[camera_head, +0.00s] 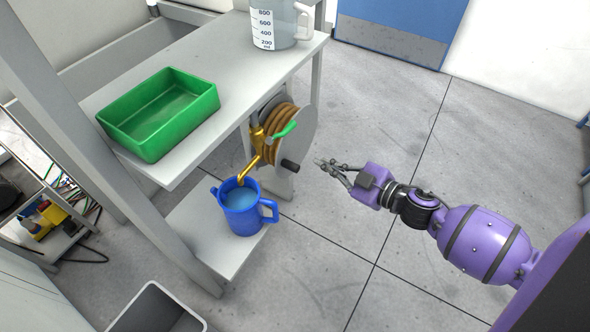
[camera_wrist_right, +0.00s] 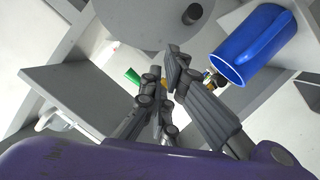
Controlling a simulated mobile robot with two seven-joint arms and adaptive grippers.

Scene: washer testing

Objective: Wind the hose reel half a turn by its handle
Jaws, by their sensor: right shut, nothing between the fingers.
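The hose reel (camera_head: 284,118), with brown hose wound behind a grey disc (camera_head: 309,131), hangs under the front edge of the bench. Its short black handle (camera_head: 290,165) sticks out from the lower part of the disc. In the right wrist view the disc (camera_wrist_right: 140,22) fills the top, with the handle (camera_wrist_right: 192,14) near the top edge. My right gripper (camera_head: 325,163) is shut and empty, a short way right of the handle and apart from it. It also shows in the right wrist view (camera_wrist_right: 165,78). My left gripper is out of view.
A brass tap (camera_head: 253,158) with a green lever (camera_head: 285,129) points into a blue jug (camera_head: 240,220) on the low shelf. A green tray (camera_head: 165,135) and clear measuring jug (camera_head: 285,22) stand on the bench (camera_head: 235,60). The floor around my right arm is clear.

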